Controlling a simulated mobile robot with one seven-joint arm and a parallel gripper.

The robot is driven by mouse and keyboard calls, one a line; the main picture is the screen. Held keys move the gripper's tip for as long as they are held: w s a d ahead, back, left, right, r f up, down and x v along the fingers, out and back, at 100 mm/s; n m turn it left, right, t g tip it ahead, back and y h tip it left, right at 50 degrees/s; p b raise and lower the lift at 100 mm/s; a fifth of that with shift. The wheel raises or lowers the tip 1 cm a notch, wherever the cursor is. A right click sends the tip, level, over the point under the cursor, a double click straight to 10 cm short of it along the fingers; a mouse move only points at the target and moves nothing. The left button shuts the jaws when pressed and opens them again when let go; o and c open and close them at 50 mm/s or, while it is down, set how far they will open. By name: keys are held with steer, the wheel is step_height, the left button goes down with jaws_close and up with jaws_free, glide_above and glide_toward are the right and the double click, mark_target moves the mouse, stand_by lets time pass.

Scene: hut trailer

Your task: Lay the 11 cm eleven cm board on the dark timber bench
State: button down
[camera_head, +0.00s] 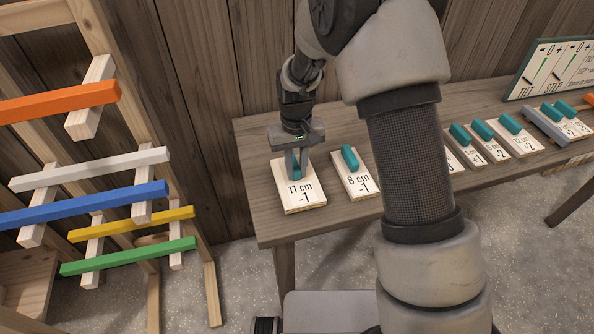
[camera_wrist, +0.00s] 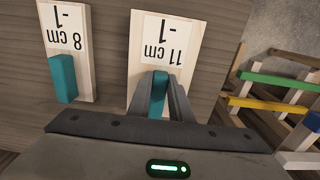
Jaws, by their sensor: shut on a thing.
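The 11 cm board (camera_head: 291,199) is a pale wooden tile marked "11 cm -1" with a teal grip block. It is at the left end of the dark timber bench (camera_head: 262,208), and looks flat on or very close to its top; I cannot tell whether it touches. My gripper (camera_head: 297,168) points down over it, shut on the teal block. In the wrist view the 11 cm board (camera_wrist: 150,42) shows upside down, with my gripper's fingers (camera_wrist: 160,95) on both sides of its block. The dark bench top (camera_wrist: 108,60) shows around it.
The 8 cm board (camera_head: 357,186) lies just right on the bench, a narrow gap between. Several similar boards (camera_head: 493,150) and a sign (camera_head: 553,70) stand farther right. A wooden rack with coloured bars (camera_head: 90,205) is at left. My arm hides the bench's middle.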

steer(key=shift+f, duration=0.9)
steer(key=c, duration=1.6)
jaws_free()
